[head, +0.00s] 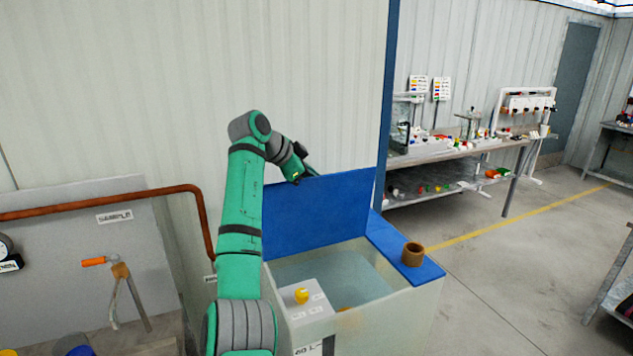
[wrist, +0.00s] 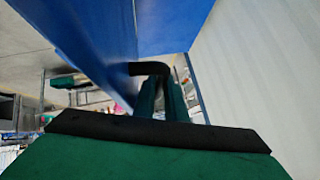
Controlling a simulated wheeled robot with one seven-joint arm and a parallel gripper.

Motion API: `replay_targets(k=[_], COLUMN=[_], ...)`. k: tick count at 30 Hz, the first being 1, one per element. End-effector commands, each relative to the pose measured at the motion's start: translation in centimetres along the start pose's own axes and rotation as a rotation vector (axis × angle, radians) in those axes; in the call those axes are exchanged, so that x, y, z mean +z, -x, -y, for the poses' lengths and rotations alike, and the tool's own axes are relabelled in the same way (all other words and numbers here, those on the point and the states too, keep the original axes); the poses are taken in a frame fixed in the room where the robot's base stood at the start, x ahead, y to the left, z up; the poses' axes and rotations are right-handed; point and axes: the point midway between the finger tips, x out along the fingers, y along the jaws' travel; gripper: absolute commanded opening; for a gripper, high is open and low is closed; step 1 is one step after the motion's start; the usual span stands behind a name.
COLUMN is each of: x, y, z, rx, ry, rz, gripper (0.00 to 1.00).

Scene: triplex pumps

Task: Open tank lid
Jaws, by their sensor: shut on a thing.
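The blue tank lid (head: 320,215) stands raised, close to upright, at the back of the pale tank (head: 375,325) in the head view. The tank's top is uncovered in front of it and its inside shows. My gripper (head: 306,172) is at the lid's upper edge, partly hidden behind the lid and my wrist. In the wrist view, the fingers of my gripper (wrist: 160,92) are shut on a black, bent handle (wrist: 150,68) beside the blue lid surface (wrist: 88,42). The fingertips' exact contact is dark and hard to make out.
A brown cup-like ring (head: 413,254) sits on the blue fixed top (head: 392,238) right of the opening. The wall (head: 320,80) is close behind the lid. Open floor (head: 500,270) lies to the right.

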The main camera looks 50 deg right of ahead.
Motion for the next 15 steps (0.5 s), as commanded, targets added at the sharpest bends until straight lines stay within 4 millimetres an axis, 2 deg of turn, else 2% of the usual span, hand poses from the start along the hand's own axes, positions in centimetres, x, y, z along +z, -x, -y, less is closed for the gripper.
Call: replay_targets(k=[1,12,13,14,15], x=[0.52,0.42,0.36,0.30,0.21], y=[0.08,-0.13,-0.19,-0.24,-0.31], z=[0.08,0.00,-0.03,-0.04,-0.07], rx=[0.003,0.008,0.009,0.009,0.010], ry=[0.011,0.012,0.012,0.011,0.010], rz=[0.006,0.008,0.008,0.008,0.007], gripper=[0.00,0.00,0.13,0.18,0.18])
